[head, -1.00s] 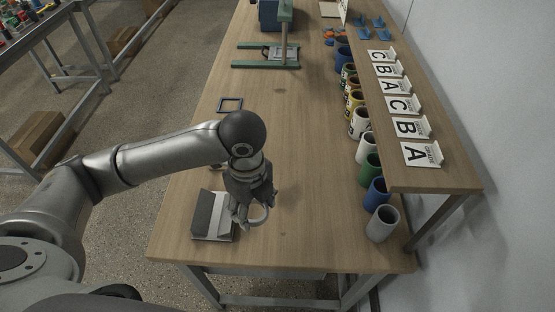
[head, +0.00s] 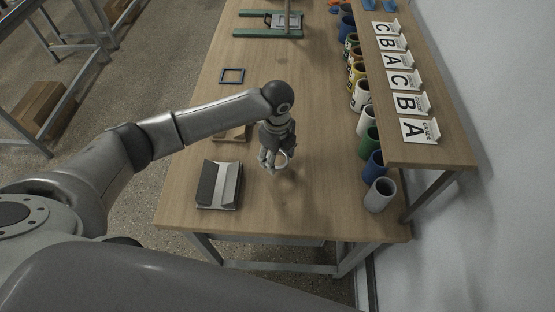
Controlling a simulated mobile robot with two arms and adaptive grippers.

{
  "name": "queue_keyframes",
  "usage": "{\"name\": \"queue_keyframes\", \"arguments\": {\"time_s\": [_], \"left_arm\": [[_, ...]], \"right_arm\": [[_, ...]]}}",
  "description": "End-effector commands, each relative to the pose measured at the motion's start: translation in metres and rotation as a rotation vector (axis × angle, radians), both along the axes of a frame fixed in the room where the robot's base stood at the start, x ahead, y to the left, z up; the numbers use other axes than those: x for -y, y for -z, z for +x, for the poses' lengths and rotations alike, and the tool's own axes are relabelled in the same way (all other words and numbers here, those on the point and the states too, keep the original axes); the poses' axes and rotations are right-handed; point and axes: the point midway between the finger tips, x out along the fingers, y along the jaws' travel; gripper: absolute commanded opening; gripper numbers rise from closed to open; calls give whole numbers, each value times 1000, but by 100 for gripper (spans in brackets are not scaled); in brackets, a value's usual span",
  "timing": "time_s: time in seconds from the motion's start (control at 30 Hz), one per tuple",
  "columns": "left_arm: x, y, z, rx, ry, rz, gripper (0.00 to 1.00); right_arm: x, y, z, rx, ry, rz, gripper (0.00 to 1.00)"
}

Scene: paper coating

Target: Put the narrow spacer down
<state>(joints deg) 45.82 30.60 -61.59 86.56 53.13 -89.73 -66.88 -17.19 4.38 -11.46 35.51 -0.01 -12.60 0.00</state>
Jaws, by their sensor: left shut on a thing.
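My left gripper (head: 270,158) is shut on a pale, thin ring, the narrow spacer (head: 285,162). The ring shows at the right side of the fingers, and they hide part of it. The gripper points down over bare wood near the middle of the table, right of and beyond a grey and black block-like stand (head: 219,186). A shadow lies below it, and I cannot tell whether the ring touches the table. My right gripper is not in view.
A row of coloured cups (head: 381,195) stands along the right, beside a raised shelf (head: 440,153) with lettered cards (head: 419,130). A dark square frame (head: 232,76) lies farther back, and a wooden piece (head: 232,134) lies behind my arm. The table's middle is clear.

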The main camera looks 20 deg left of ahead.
Motion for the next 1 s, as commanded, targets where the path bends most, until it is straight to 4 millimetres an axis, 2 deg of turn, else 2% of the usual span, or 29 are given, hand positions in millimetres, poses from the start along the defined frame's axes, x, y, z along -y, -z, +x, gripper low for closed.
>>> {"name": "queue_keyframes", "arguments": {"time_s": [0.3, 0.7, 0.73, 0.87, 1.0], "left_arm": [[0, 33, 3, -1, 0, 1, 39], [0, 39, 3, 1, 0, 1, 39], [0, 38, 4, 1, 0, 1, 63], [0, 38, 4, 1, 0, 1, 80], [0, 38, 3, 1, 0, 1, 80]], "right_arm": [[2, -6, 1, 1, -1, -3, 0], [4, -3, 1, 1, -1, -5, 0], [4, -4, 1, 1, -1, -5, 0], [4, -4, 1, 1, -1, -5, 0], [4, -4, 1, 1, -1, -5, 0]]}}
